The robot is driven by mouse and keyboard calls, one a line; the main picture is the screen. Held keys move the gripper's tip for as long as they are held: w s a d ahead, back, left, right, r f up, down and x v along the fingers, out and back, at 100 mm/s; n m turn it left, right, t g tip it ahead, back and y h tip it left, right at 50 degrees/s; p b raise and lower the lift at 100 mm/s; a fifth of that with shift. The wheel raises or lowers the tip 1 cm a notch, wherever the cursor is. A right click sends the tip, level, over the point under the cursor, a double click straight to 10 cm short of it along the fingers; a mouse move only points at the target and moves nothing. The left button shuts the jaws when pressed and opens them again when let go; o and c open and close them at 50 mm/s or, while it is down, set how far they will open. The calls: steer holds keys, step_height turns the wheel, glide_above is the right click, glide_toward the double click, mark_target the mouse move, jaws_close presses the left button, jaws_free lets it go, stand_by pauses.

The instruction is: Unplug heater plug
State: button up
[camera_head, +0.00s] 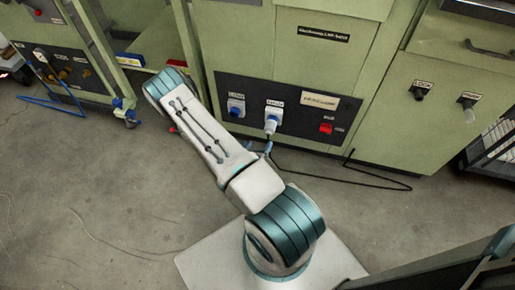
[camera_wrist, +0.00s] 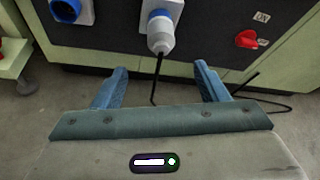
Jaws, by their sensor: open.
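The heater plug (camera_head: 271,124) is a white and grey plug seated in the right-hand blue-and-white socket (camera_head: 274,111) on the dark panel of the green cabinet. It also shows in the wrist view (camera_wrist: 160,38), top centre, with a black cable hanging from its lower end. My gripper (camera_wrist: 160,75) is open, its two blue fingers spread apart below the plug, with the cable showing between them. The fingers do not touch the plug. In the head view my gripper is mostly hidden behind my arm, with only blue finger parts showing below the plug.
A second blue socket (camera_head: 236,108) sits to the left on the panel, empty as far as I see. A red switch (camera_head: 326,128) is to the right. The black cable (camera_head: 375,184) loops on the concrete floor. Another green cabinet (camera_head: 75,45) stands at left.

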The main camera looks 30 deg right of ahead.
mark_target(267, 133)
steer(key=b+x, duration=0.4)
steer(key=x, duration=0.9)
steer(key=shift+c, duration=0.4)
steer(key=c, duration=1)
steer(key=shift+c, duration=0.2)
steer(key=shift+s+a, duration=0.15)
steer(key=shift+s+a+p, duration=0.85)
steer(key=shift+s+a, duration=0.8)
steer(key=shift+a, duration=0.3)
steer(key=s+a+p, duration=0.1)
steer(key=s+a, duration=0.5)
steer(key=a, duration=0.1)
